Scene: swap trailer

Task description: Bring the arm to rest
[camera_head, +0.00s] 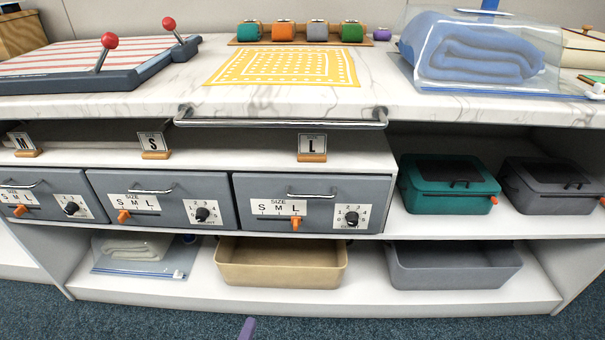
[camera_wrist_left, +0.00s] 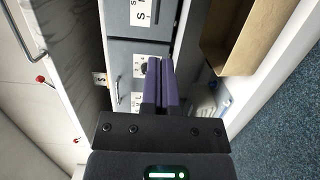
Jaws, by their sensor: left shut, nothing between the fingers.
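My left gripper (camera_head: 247,328) shows only as a purple fingertip at the bottom edge of the head view, in front of the lower shelf. In the left wrist view my left gripper (camera_wrist_left: 161,66) has its two purple fingers side by side, shut, with nothing between them. Behind the fingers are the grey drawers, and the tan bin is to their right. The rest of the left arm is out of the head view. My right gripper is in neither view.
The white shelf unit holds grey drawers (camera_head: 160,199), a tan bin (camera_head: 281,271), a grey bin (camera_head: 453,271) and a teal case (camera_head: 448,190). A metal bar (camera_head: 281,123) sticks out along the countertop's front edge. Blue carpet (camera_head: 400,328) lies clear in front.

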